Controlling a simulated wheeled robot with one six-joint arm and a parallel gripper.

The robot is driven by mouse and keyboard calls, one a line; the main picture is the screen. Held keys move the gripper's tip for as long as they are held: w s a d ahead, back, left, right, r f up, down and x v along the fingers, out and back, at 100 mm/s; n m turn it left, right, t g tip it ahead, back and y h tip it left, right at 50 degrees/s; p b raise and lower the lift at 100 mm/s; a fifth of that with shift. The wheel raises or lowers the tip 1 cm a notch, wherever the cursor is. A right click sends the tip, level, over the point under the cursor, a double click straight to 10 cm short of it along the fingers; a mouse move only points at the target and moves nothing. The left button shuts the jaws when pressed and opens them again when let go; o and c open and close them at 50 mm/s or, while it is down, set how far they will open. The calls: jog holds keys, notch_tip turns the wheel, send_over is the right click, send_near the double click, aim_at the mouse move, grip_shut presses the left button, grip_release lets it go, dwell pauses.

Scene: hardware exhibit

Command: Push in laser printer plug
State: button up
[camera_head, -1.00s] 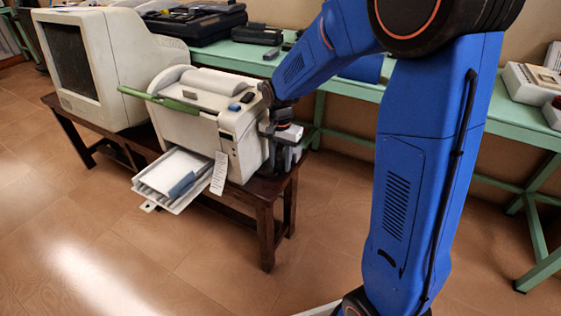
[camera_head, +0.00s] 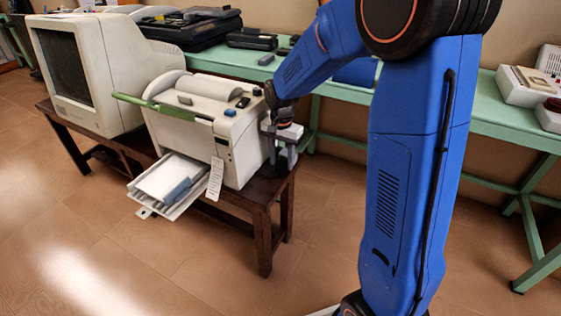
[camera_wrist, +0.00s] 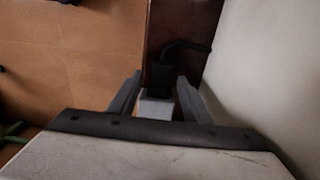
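The laser printer (camera_head: 205,115) is an off-white box on the dark wooden table, with its paper tray out in front. My gripper (camera_head: 281,154) points down beside the printer's right side, low over the table. In the wrist view, its two grey fingers (camera_wrist: 159,88) stand on either side of a light grey block with a dark block (camera_wrist: 161,74) beyond it. A black cable (camera_wrist: 186,47) curves near the dark block, which looks like the plug. Narrow gaps show beside the dark block; I cannot tell whether the fingers press on the light block. The socket cannot be made out.
The wooden table (camera_head: 262,205) has little bare room right of the printer. A large beige monitor (camera_head: 85,70) stands to its left. A green bench (camera_head: 335,88) with black cases runs behind. A pale wall-like surface (camera_wrist: 265,75) is close on the right in the wrist view.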

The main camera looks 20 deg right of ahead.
aim_at(281, 163)
notch_tip(281, 163, up, 17)
jog(key=shift+r, duration=0.2)
dwell(0.7)
jog(key=shift+s, duration=0.1)
jog(key=s+d+f+n+t, duration=0.1)
jog(key=s+n, duration=0.2)
jog(key=s, duration=0.7)
jog(key=s+d+f+n+t, duration=0.1)
jog(key=s+d+n+t, duration=0.1)
jog(key=s, duration=0.9)
jog(key=s+d+f+n+t, duration=0.1)
jog(key=s+n, duration=0.3)
jog(key=s, duration=0.7)
jog(key=shift+d+t, duration=0.4)
jog(key=shift+d, duration=0.35)
